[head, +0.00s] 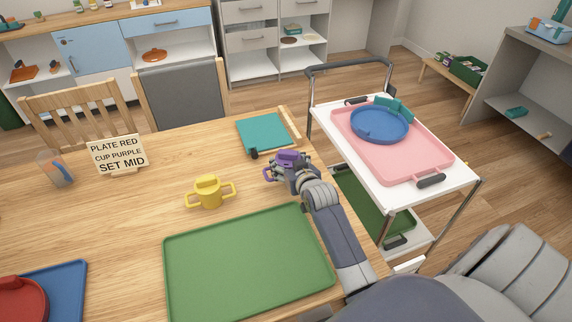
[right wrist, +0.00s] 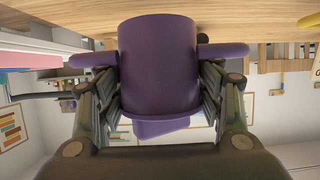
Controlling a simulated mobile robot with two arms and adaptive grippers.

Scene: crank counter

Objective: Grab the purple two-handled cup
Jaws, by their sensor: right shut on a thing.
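The purple two-handled cup (right wrist: 158,65) fills the middle of the right wrist view, with a handle out to each side. In the head view the purple cup (head: 288,157) shows as a small purple patch, largely hidden by my right gripper (head: 287,172). My right gripper is shut on the cup, with a finger on each side of its body. It is over the table near the right edge. I cannot tell from the head view whether the cup is lifted clear of the table. My left gripper is not in view.
A yellow two-handled cup (head: 209,193) stands left of my right gripper. A green tray (head: 245,265) lies in front. A teal board (head: 263,133) lies behind. A sign (head: 118,155) and a glass (head: 58,168) stand at left. A red plate (head: 22,299) lies on a blue tray (head: 68,285). A white cart (head: 395,195) stands right.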

